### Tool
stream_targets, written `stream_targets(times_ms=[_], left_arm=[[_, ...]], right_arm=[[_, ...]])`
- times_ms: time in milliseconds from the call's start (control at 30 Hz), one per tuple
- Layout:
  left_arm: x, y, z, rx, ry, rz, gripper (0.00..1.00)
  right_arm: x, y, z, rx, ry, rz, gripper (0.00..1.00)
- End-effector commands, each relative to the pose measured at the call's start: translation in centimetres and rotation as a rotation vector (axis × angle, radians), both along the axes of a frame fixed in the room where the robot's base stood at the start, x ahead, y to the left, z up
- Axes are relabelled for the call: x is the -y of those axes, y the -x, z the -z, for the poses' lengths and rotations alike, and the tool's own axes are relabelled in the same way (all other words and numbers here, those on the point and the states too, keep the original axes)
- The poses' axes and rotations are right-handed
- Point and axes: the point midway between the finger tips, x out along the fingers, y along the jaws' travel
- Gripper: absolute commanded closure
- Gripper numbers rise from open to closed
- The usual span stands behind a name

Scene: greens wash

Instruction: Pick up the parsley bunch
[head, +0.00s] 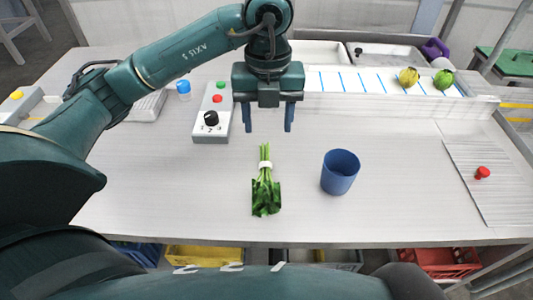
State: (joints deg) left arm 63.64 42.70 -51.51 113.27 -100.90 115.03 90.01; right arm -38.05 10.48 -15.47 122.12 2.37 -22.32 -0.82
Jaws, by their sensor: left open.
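The parsley bunch (266,190) lies on the table in the head view, near the middle front. Its pale stems point away from me, a white band wraps them, and its dark green leaves face the front edge. My left gripper (269,129) is open and points down, its two blue fingers apart with nothing between them. In the picture it is just beyond the stem ends and does not appear to touch the bunch. My right gripper is not in view.
A blue cup (340,172) stands right of the bunch. A control box (212,122) with a black knob is at the left. A blue-striped strip with a yellow fruit (408,77) and a green one (443,79) runs behind.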

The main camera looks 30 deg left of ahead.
Motion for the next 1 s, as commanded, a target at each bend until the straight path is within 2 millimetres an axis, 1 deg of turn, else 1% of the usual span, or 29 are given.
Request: stream_targets(times_ms=[67, 133, 400, 500, 667, 900, 1000], left_arm=[[-0.1, 0.0, 0.5, -0.002, -0.004, -0.002, 0.45], [-0.1, 0.1, 1.4, -0.004, -0.005, -0.003, 0.45], [-0.1, 0.1, 6.3, -0.004, -0.003, -0.003, 0.45], [-0.1, 0.1, 7.4, -0.002, -0.004, -0.002, 0.45], [-0.1, 0.1, 8.3, -0.001, -0.004, -0.002, 0.45], [-0.3, 0.4, 11.8, -0.004, -0.003, -0.002, 0.45], [-0.3, 0.4, 12.8, -0.001, -0.003, -0.001, 0.45]], right_arm=[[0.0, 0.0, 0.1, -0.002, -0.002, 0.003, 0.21], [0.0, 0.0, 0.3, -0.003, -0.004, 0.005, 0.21], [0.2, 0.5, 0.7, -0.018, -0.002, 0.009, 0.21], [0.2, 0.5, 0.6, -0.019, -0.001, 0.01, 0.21], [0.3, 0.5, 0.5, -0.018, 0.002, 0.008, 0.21], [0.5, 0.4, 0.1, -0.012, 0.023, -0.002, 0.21], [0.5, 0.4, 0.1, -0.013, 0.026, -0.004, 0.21]])
